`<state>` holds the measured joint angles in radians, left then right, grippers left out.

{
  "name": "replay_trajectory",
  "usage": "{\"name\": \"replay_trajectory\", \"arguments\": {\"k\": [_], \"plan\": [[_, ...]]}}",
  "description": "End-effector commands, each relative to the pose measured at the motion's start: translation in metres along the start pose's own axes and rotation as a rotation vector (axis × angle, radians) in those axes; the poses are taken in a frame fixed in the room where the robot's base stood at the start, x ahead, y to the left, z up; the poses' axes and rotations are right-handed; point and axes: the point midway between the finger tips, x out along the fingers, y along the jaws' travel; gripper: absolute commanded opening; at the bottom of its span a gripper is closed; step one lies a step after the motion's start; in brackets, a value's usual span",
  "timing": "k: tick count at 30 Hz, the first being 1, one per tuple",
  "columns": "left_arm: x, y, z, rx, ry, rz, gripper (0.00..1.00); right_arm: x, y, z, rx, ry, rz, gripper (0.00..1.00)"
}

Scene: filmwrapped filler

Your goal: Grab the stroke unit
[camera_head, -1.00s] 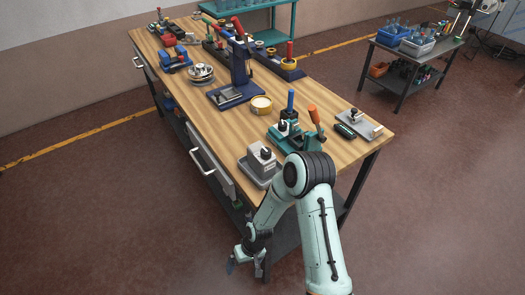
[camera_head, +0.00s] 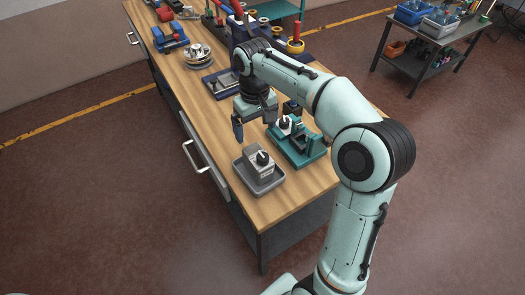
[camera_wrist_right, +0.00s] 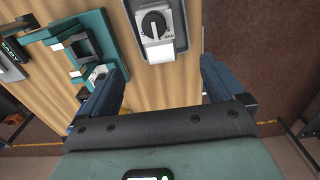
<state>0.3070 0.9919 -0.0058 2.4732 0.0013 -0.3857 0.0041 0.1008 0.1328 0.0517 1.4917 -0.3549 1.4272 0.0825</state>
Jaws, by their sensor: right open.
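A light grey box with a black knob (camera_head: 259,166), which I take for the stroke unit, sits in a shallow grey tray (camera_head: 268,190) at the near end of the wooden bench. My right gripper (camera_head: 254,122) is open and empty above the bench, just beyond the tray in the head view. In the right wrist view the unit (camera_wrist_right: 157,48) shows its round dial between and ahead of the two spread blue fingers (camera_wrist_right: 163,78), apart from both. My left gripper is in neither view.
A teal fixture (camera_head: 306,153) holding a similar white dial part stands right of the tray, close to my right gripper. A blue press base (camera_head: 222,84) and a metal disc stack (camera_head: 198,56) lie farther back. My right arm hides part of the bench.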

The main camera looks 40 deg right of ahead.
Motion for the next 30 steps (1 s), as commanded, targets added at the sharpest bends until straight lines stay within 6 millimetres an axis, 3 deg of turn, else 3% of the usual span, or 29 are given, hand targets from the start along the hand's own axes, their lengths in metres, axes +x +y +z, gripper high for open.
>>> {"name": "replay_trajectory", "arguments": {"k": [5,15,23,30], "plan": [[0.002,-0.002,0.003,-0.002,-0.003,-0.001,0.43,0.009,0.000,0.001,0.000,-0.002,0.001,0.96],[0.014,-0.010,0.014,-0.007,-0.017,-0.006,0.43,0.071,0.001,0.002,0.001,-0.004,0.001,0.96],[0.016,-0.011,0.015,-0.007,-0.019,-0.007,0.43,0.089,0.001,0.002,0.001,-0.002,0.001,0.96],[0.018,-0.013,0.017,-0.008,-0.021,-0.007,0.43,0.125,0.003,0.006,0.000,-0.003,0.000,0.96]]}}
